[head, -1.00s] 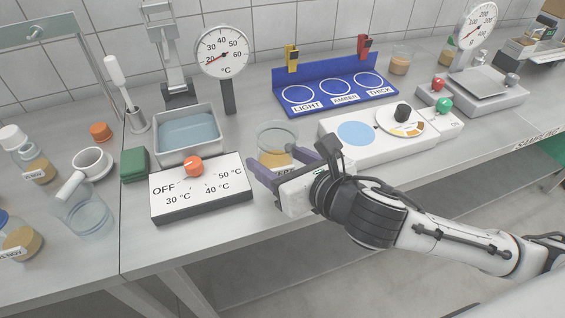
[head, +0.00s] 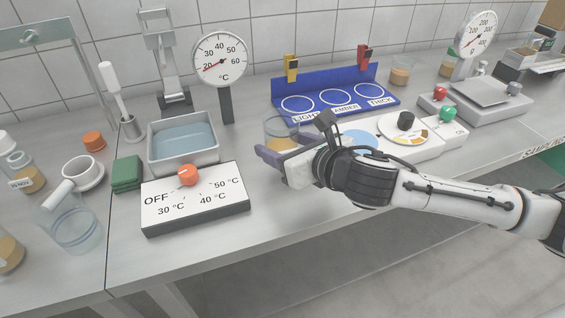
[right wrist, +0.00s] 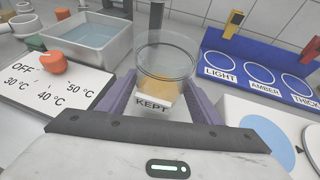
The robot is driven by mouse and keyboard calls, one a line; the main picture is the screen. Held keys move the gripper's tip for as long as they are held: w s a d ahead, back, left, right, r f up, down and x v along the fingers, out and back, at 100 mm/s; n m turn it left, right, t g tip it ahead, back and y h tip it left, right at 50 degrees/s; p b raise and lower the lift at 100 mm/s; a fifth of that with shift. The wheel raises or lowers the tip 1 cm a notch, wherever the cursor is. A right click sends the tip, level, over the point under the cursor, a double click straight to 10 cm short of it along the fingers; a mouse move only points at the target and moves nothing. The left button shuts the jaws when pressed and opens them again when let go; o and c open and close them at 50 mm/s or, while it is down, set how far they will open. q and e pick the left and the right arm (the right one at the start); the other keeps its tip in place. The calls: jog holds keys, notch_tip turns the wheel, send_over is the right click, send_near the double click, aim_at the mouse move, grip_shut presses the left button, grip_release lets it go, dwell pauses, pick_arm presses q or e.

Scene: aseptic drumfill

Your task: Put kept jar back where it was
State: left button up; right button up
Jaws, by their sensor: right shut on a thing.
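The kept jar (right wrist: 165,75) is clear glass with amber contents and a label reading KEPT. In the right wrist view it stands upright between the two purple fingers of my right gripper (right wrist: 160,105), which is shut on it. In the head view the jar (head: 279,130) is partly hidden behind my right gripper (head: 275,155), beside the blue rack. Whether the jar's base touches the bench cannot be told. My left gripper is not in view.
The blue rack (head: 330,90) has rings marked LIGHT, AMBER and THICK. A white heater control box (head: 195,205) and a water bath (head: 183,163) stand left of the jar. A white panel (head: 385,152) with a pale blue disc lies right. Bench front is clear.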

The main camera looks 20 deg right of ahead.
jog(key=shift+f+b, duration=0.4)
jog(key=shift+f, duration=1.6)
jog(key=shift+f, duration=0.2)
jog(key=o, duration=1.3)
jog(key=shift+s+r, duration=0.15)
jog(key=shift+r, duration=0.1)
jog(key=p+v, duration=0.1)
jog(key=v, duration=1)
jog(key=shift+s+r, duration=0.1)
jog(key=shift+s, duration=0.25)
